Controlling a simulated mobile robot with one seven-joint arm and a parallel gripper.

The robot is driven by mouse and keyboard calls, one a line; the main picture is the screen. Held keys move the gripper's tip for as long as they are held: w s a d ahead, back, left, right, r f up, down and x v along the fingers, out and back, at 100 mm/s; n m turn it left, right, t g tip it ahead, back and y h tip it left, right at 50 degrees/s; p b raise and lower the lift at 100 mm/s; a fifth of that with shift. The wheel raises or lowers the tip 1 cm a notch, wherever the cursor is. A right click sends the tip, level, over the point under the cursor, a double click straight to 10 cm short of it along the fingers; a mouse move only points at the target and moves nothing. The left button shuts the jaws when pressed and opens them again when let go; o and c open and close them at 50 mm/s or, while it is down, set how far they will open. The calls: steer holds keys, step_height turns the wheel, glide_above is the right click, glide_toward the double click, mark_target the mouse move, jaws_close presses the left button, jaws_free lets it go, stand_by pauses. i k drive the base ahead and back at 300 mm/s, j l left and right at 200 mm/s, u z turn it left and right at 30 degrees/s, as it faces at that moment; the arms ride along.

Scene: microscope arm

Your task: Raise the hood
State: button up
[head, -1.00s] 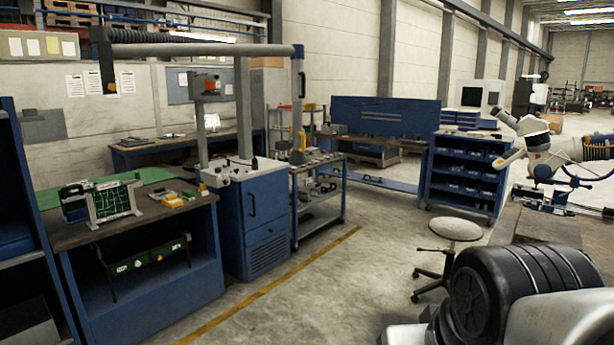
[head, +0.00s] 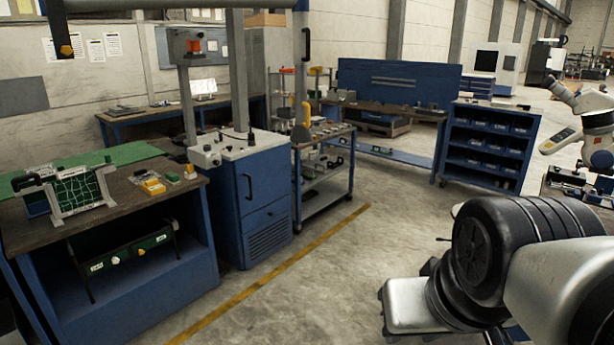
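A blue cabinet (head: 265,200) with a pale top stands left of centre and carries grey posts. I cannot tell for sure which part is the hood. My gripper is not in view; only thick links of my arm show at the lower right, well short of the cabinet.
A workbench (head: 120,205) with a circuit board in a stand (head: 78,192) is left of the cabinet. A shelved cart (head: 325,175) stands right of it. A blue bin rack (head: 490,145) and a microscope (head: 595,125) are at the right. The central floor (head: 380,235) is clear.

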mark_target(301, 133)
steer(key=i, duration=1.8)
steer(key=i+j+z, duration=0.1)
steer(key=i, duration=1.75)
